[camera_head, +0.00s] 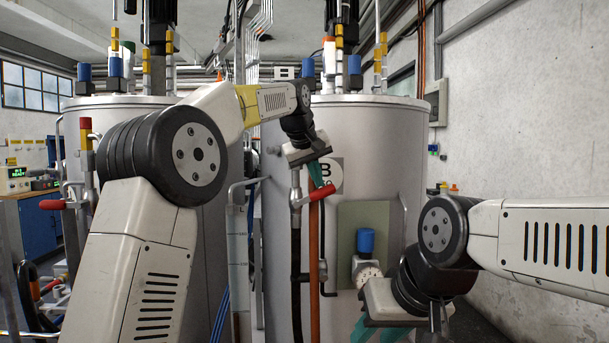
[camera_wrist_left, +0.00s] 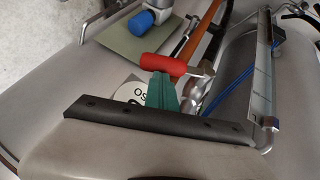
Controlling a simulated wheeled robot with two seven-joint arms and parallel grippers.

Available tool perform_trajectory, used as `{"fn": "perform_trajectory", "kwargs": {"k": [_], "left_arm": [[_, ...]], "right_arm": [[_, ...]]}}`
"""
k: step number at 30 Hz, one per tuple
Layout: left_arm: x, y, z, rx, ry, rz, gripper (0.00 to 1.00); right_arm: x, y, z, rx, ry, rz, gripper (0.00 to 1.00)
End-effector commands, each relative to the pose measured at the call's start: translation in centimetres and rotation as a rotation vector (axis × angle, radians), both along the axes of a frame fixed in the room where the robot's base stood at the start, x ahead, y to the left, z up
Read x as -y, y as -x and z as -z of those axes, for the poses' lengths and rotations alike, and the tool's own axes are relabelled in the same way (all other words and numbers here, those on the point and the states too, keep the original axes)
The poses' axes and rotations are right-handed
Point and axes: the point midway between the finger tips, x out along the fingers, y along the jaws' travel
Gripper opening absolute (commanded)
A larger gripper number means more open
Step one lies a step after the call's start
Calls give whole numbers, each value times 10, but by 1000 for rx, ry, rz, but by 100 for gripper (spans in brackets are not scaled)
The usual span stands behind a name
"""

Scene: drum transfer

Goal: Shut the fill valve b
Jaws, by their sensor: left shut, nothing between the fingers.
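The red-handled lever of fill valve b (camera_head: 320,194) sits on a vertical pipe in front of the grey tank marked B (camera_head: 385,130). The lever lies across the pipe, slightly tilted, its red grip pointing right. My left gripper (camera_head: 316,174) is shut and empty, its green fingers just above the red grip. In the left wrist view the shut green fingers (camera_wrist_left: 162,90) reach to the red handle (camera_wrist_left: 163,65); I cannot tell whether they touch it. My right gripper (camera_head: 376,332) is low in front of tank B, its green fingertips cut off by the frame edge.
An orange pipe (camera_head: 315,260) runs down beside the valve. A blue-capped fitting (camera_head: 366,241) on a greenish panel (camera_head: 380,215) is right of it. A sight gauge (camera_head: 238,250) stands left. Another tank (camera_head: 100,110) with a red lever (camera_head: 52,204) is at the left.

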Motion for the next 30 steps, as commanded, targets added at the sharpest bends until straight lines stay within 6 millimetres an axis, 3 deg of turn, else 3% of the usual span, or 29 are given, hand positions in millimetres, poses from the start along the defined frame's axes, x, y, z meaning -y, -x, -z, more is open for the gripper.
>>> {"fn": "perform_trajectory", "kwargs": {"k": [11, 30], "left_arm": [[20, 0, 20, -3, -282, 2, 0], [25, 0, 30, -4, -279, 1, 0]], "right_arm": [[0, 0, 0, 0, 0, 0, 36], [0, 0, 0, 0, 0, 0, 36]]}}
